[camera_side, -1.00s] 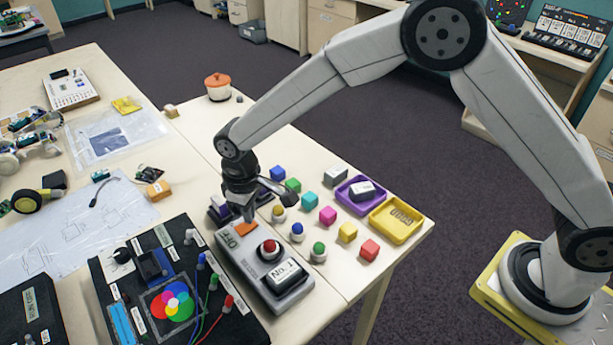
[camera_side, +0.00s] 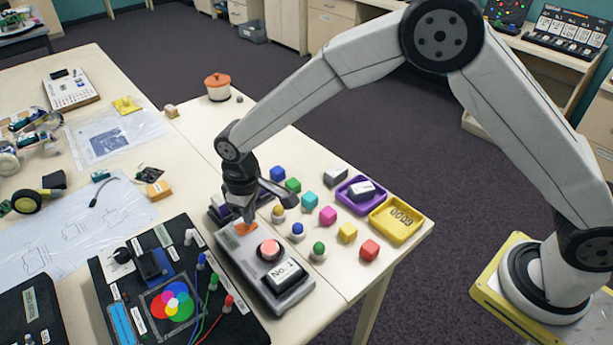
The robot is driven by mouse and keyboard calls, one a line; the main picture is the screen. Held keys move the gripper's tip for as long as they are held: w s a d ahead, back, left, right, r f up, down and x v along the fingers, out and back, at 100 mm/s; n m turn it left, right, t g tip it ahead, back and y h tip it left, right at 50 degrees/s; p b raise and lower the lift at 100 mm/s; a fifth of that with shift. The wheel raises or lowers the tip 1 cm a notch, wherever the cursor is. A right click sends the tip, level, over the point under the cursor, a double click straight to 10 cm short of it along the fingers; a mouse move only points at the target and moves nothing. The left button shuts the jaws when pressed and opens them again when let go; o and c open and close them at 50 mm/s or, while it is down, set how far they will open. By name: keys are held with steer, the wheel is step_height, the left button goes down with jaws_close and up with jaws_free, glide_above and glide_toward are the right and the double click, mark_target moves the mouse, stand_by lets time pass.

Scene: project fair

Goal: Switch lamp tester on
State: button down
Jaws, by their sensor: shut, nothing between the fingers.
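The lamp tester (camera_side: 232,262) is a grey box near the front edge of the table. Its round lamp (camera_side: 269,249) is a bright pale pink and looks lit. A dark block marked "No. 1" (camera_side: 284,272) sits on its near end. An orange switch part (camera_side: 239,230) is at the far end, partly hidden by my gripper (camera_side: 248,221). My gripper points down, shut and empty, with its fingertips at or just above the switch. I cannot tell whether they touch it.
Small colored cubes and balls on bases stand right of the tester. Beyond them are a purple tray (camera_side: 343,198) and a yellow tray (camera_side: 384,229). A black board with wires (camera_side: 112,268) lies close on the left. A purple item is partly hidden behind my gripper.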

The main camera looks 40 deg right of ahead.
mark_target(256, 223)
steer(key=shift+r, duration=3.35)
steer(key=s+d+m+t, duration=0.1)
steer(key=s+d+m, duration=0.2)
steer(key=s+d, duration=0.6)
steer(key=s+d+m+t, duration=0.1)
steer(key=s+d+m, duration=0.2)
steer(key=s+d, duration=0.6)
steer(key=d, duration=0.5)
steer(key=shift+t, duration=0.3)
steer(key=shift+d, duration=0.1)
